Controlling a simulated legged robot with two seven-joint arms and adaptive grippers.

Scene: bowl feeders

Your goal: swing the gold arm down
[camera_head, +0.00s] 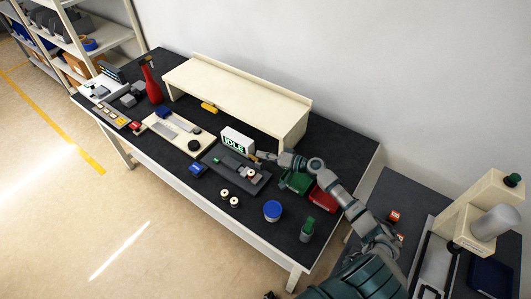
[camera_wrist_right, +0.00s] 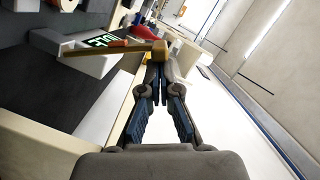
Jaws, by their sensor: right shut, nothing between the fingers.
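The gold arm (camera_wrist_right: 105,48) is a flat gold bar with a thicker block at its right end in the right wrist view. It lies across the white box with the green display, which reads IDLE in the head view (camera_head: 236,141). My right gripper (camera_wrist_right: 157,72) is shut and empty, its fingertips close to the end block; I cannot tell whether they touch. In the head view my right gripper (camera_head: 263,156) is beside the IDLE box, and the gold arm is too small there to make out clearly. My left gripper is not clearly in view.
A cream shelf (camera_head: 235,88) stands behind the IDLE box. A green bin (camera_head: 297,182) and a red bin (camera_head: 326,181) lie near my right forearm. A grey fixture (camera_head: 237,170), a blue-lidded tub (camera_head: 272,211) and several small parts occupy the dark bench. Its front right corner has some free room.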

